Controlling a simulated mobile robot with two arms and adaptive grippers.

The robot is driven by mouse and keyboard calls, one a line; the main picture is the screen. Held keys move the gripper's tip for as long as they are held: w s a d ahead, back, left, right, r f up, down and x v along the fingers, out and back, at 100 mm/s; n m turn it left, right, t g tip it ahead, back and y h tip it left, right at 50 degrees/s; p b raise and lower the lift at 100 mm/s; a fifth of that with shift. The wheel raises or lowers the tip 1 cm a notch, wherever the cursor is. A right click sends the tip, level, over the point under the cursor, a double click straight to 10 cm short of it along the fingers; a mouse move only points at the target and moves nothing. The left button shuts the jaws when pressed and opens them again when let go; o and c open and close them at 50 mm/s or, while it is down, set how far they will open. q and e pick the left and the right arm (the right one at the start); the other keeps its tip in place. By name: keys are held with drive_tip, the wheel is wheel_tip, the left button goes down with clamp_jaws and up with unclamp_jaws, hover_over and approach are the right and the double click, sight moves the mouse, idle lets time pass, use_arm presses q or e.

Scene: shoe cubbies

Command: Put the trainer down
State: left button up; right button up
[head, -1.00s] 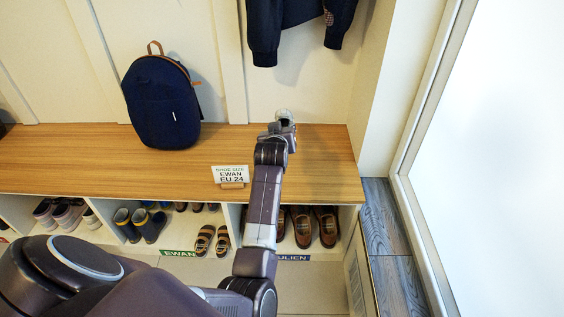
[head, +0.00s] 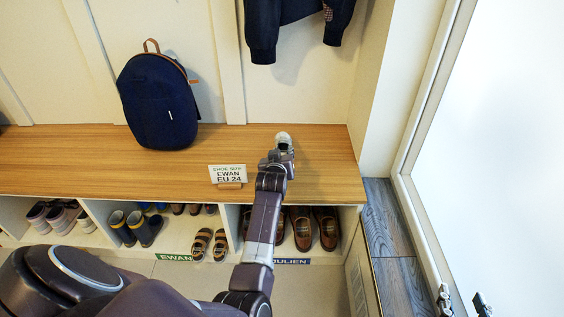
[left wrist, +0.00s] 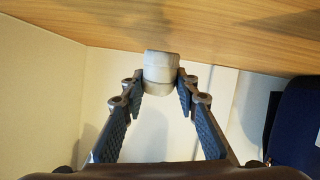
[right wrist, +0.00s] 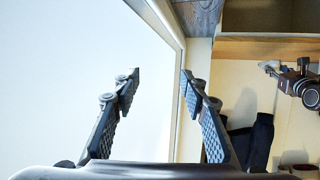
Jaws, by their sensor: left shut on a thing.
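The trainer (head: 283,139) is small and pale grey-white. It shows in the head view above the right part of the wooden bench top (head: 325,165). My left gripper (head: 279,152) is shut on it. In the left wrist view the trainer (left wrist: 161,70) sits between the two fingertips, with the bench wood behind its far end. I cannot tell whether it touches the bench. My right gripper (head: 463,301) is at the lower right edge of the head view. In the right wrist view its fingers (right wrist: 160,75) are apart with nothing between them.
A sign reading EWAN EU 24 (head: 227,174) stands on the bench, left of my left arm. A navy backpack (head: 158,105) stands further left. Cubbies below hold sandals (head: 210,244) and brown shoes (head: 328,230). A dark jacket (head: 290,25) hangs above. The bench's right end is clear.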

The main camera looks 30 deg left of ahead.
use_arm(q)
wheel_tip(320, 180, down, 3)
drive_tip(key=shift+f+b, duration=0.1)
drive_tip(key=shift+b, duration=0.5)
use_arm(e)
wheel_tip(320, 180, up, 7)
drive_tip(key=w+a+t+y, duration=0.1)
drive_tip(key=w+t, duration=0.1)
drive_tip(key=t, duration=0.1)
drive_tip(key=shift+a+f, duration=0.15)
drive_tip(key=shift+a, duration=0.05)
use_arm(q)
drive_tip(key=shift+f, duration=0.15)
use_arm(e)
drive_tip(key=shift+w+t, duration=0.1)
drive_tip(key=shift+t, duration=0.2)
use_arm(q)
drive_tip(key=o, duration=1.2)
use_arm(e)
drive_tip(key=shift+r, duration=0.3)
drive_tip(key=shift+f, duration=0.1)
